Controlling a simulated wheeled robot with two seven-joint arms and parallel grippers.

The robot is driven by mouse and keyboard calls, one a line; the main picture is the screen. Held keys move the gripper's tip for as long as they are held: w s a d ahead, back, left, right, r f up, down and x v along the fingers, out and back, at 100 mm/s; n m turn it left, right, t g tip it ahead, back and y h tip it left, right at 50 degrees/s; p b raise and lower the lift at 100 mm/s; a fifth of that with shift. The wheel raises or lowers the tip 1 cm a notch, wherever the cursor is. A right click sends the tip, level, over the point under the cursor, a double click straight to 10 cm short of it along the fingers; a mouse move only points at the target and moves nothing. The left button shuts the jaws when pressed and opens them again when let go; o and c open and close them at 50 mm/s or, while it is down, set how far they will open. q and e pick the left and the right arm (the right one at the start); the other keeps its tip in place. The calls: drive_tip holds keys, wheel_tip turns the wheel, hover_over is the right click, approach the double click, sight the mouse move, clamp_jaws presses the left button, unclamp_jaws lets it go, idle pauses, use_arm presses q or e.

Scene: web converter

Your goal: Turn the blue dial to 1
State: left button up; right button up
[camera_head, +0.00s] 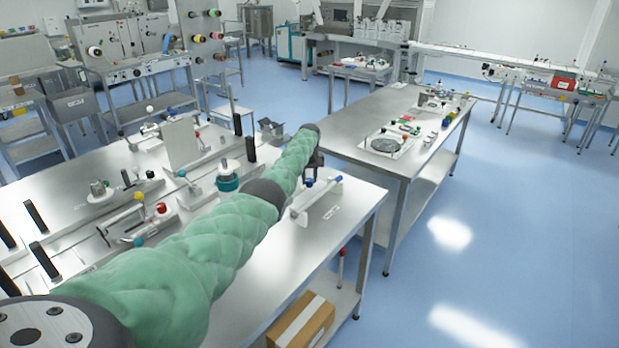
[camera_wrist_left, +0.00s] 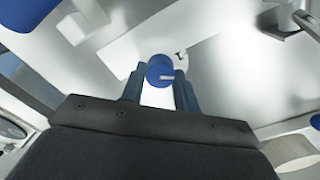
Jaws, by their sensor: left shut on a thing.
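A blue dial (camera_wrist_left: 160,70) with a pale pointer mark shows in the left wrist view. It sits between the two dark fingers of my left gripper (camera_wrist_left: 161,88), which is shut on it. In the head view my left arm, in a green sleeve, reaches across the metal table to my left gripper (camera_head: 316,165). A small blue knob (camera_head: 309,183) shows just below the gripper, on a pale plate (camera_head: 318,203). I cannot read any number by the dial. My right gripper is not in view.
A second blue part (camera_head: 338,179) is at the plate's right end, close to the gripper. A teal-based fixture (camera_head: 228,183) and several levers stand left of the arm. A second table (camera_head: 350,122) stands behind. A cardboard box (camera_head: 302,322) is on the lower shelf.

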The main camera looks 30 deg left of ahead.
use_arm(q)
drive_tip(key=shift+w+r+n, duration=0.1)
drive_tip(key=shift+r+n, duration=0.2)
drive_tip(key=shift+n, duration=0.6)
drive_tip(key=n, duration=0.3)
drive_tip(key=shift+p, duration=0.4)
drive_tip(key=shift+n, duration=0.4)
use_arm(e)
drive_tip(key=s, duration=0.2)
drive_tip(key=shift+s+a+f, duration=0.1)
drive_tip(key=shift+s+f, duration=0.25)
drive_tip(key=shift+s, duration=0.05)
use_arm(q)
drive_tip(key=shift+a, duration=0.1)
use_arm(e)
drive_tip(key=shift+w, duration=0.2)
use_arm(q)
drive_tip(key=o, duration=0.8)
drive_tip(key=shift+o, duration=0.8)
drive_tip(key=shift+f, duration=0.2)
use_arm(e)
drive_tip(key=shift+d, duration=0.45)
